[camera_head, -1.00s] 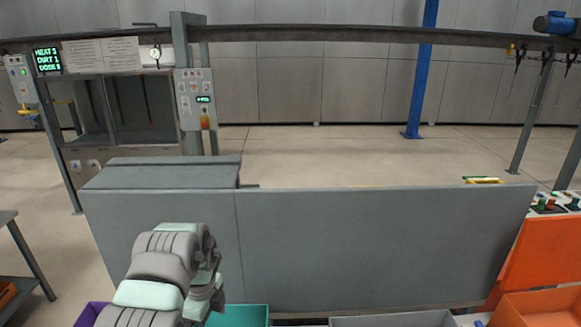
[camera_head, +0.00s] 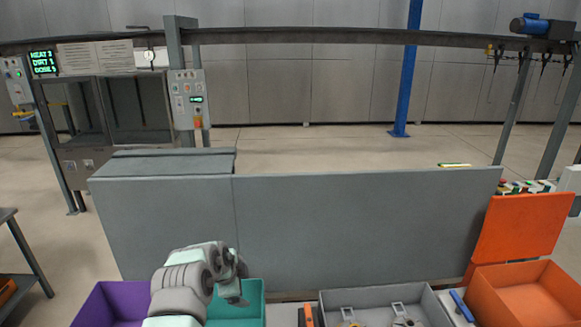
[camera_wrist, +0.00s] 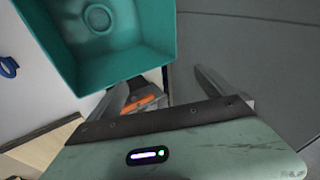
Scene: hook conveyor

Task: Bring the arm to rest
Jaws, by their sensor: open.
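My arm comes up from the bottom left of the head view, and its end (camera_head: 236,288) is over the teal bin (camera_head: 256,312). The fingers cannot be made out there. In the wrist view my gripper (camera_wrist: 160,82) is open, its two fingers spread apart with nothing held between them. An orange-handled item (camera_wrist: 138,103) shows beyond the left finger.
A purple bin (camera_head: 95,302) is left of the teal one. A grey tray (camera_head: 328,302) with metal parts and an orange bin (camera_head: 545,300) lie to the right. A grey panel (camera_head: 370,230) stands behind them. Hooks (camera_head: 544,62) hang from the overhead rail at far right.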

